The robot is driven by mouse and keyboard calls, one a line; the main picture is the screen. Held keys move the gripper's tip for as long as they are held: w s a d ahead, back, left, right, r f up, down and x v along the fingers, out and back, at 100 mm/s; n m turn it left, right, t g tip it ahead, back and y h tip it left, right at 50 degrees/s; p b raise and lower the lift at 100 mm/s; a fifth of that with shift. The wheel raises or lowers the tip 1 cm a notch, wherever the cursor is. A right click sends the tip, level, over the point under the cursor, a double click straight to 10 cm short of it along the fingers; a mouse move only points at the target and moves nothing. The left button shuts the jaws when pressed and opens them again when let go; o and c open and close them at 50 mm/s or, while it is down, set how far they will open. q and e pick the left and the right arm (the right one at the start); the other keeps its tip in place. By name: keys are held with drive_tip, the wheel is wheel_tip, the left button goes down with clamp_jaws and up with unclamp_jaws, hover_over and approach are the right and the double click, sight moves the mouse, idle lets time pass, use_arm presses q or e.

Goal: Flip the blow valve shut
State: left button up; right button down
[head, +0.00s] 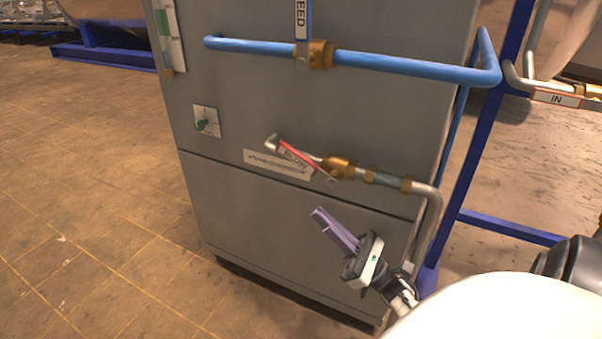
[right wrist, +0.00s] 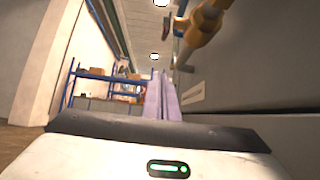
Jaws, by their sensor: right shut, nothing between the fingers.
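The blow valve has a brass body (head: 340,168) on a grey pipe low on the cabinet front. Its red handle (head: 297,156) carries a white label and lies roughly along the pipe, pointing left and slightly up. My right gripper (head: 320,213) is below the handle, apart from it, with its purple fingers together and empty, pointing up and left. In the right wrist view the fingers (right wrist: 162,92) point away from the camera, and a brass fitting (right wrist: 207,25) shows at upper right. My left gripper is not in view.
The grey cabinet (head: 300,225) stands close behind my gripper. A blue pipe (head: 400,66) with a brass valve (head: 320,54) and blue handle (head: 302,20) runs above. A green knob (head: 203,124) sits left. A blue frame (head: 510,228) stands right. The floor (head: 90,190) at left is clear.

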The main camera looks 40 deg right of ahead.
sight(306, 164)
use_arm(q)
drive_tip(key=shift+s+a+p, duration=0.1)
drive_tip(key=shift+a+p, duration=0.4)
drive_tip(key=shift+p, duration=0.5)
use_arm(e)
drive_tip(key=w+a+r, duration=0.2)
drive_tip(key=w+r, duration=0.4)
drive_tip(key=r, duration=0.4)
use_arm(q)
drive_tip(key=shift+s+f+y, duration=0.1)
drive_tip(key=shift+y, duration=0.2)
use_arm(e)
drive_tip(key=shift+s, duration=0.1)
